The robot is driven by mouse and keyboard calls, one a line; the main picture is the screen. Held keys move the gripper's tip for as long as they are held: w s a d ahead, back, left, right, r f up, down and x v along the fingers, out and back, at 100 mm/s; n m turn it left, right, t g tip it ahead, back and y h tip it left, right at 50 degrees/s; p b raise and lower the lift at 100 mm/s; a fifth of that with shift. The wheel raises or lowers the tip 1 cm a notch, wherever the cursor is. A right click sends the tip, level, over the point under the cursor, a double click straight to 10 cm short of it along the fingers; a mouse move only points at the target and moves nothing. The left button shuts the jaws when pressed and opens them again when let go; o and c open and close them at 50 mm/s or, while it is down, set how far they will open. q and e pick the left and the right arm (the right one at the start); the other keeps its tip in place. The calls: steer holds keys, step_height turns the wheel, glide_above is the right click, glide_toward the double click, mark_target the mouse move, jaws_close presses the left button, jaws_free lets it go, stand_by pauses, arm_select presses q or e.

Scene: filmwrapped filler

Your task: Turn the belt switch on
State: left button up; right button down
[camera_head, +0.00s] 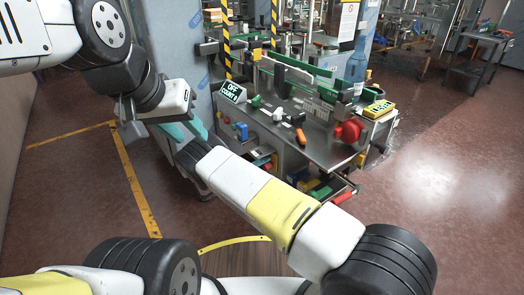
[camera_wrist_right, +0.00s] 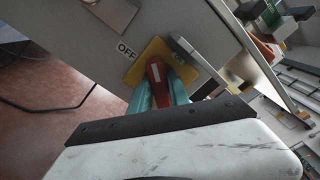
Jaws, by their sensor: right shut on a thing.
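The belt switch (camera_wrist_right: 155,73) is a red knob on a yellow plate (camera_wrist_right: 133,76), fixed to a grey panel in the right wrist view. A white label reading OFF (camera_wrist_right: 126,49) sits beside the plate. My right gripper (camera_wrist_right: 160,86) has its teal fingers on both sides of the red knob and is shut on it. In the head view the switch is hidden. My left gripper (camera_head: 172,131) is at the left of the machine, partly hidden, and its opening cannot be made out.
A small display (camera_head: 232,92) reads OFF, count 0, on the metal worktable (camera_head: 325,150). Bins of coloured parts sit beneath. Red floor (camera_head: 75,175) is clear at left.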

steer(key=m, duration=0.5)
steer(key=shift+m, duration=0.3)
steer(key=shift+s+m, duration=0.15)
steer(key=shift+m, duration=2.35)
steer(key=c, duration=1.2)
jaws_free()
steer(key=shift+c, duration=0.2)
